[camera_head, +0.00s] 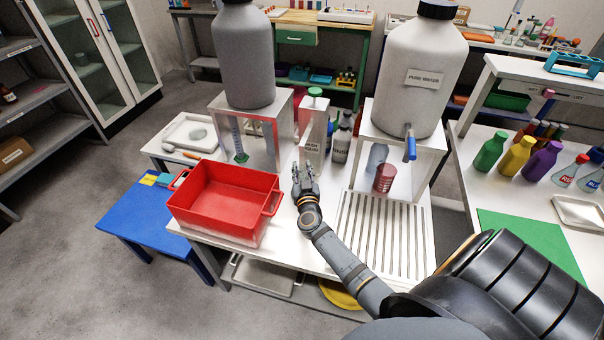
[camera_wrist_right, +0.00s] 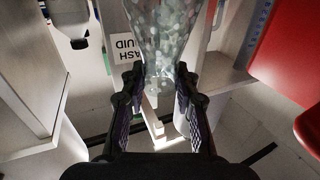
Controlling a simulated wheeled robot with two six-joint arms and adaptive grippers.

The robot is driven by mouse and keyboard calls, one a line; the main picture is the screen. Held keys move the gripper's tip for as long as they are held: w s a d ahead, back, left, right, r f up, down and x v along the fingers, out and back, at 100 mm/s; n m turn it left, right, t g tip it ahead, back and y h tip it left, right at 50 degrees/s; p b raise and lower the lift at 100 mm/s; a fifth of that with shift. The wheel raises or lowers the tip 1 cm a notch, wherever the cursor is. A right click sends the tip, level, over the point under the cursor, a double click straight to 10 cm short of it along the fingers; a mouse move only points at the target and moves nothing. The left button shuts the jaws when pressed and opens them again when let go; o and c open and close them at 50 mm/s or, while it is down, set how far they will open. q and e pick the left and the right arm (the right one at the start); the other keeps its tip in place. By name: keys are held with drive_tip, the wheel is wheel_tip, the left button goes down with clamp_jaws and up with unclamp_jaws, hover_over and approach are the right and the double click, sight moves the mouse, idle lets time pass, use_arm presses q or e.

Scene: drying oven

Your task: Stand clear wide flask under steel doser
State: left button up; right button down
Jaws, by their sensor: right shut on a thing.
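My right gripper (camera_head: 304,184) is over the white table between the red crate and the slatted drain grid. In the right wrist view its two fingers (camera_wrist_right: 160,88) are shut on a clear flask (camera_wrist_right: 168,35) with a speckled look. In the head view the flask is hard to make out. A pale upright doser (camera_head: 313,118) with a green knob and a "wash liquid" label stands just behind the gripper. Its label (camera_wrist_right: 124,48) shows beside the flask in the wrist view. I cannot tell whether the flask touches anything below. My left gripper is out of view.
The red crate (camera_head: 205,212) is at left. A grey tank (camera_head: 243,60) and a white "pure water" tank (camera_head: 415,80) with a blue tap stand on frames. Bottles (camera_head: 341,140) stand behind the gripper. The slatted grid (camera_head: 385,235) is bare in front.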

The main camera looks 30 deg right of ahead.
drive_tip(key=shift+f, duration=0.1)
drive_tip(key=c, duration=1)
unclamp_jaws()
drive_tip(key=v, duration=1.2)
drive_tip(key=shift+p, duration=0.45)
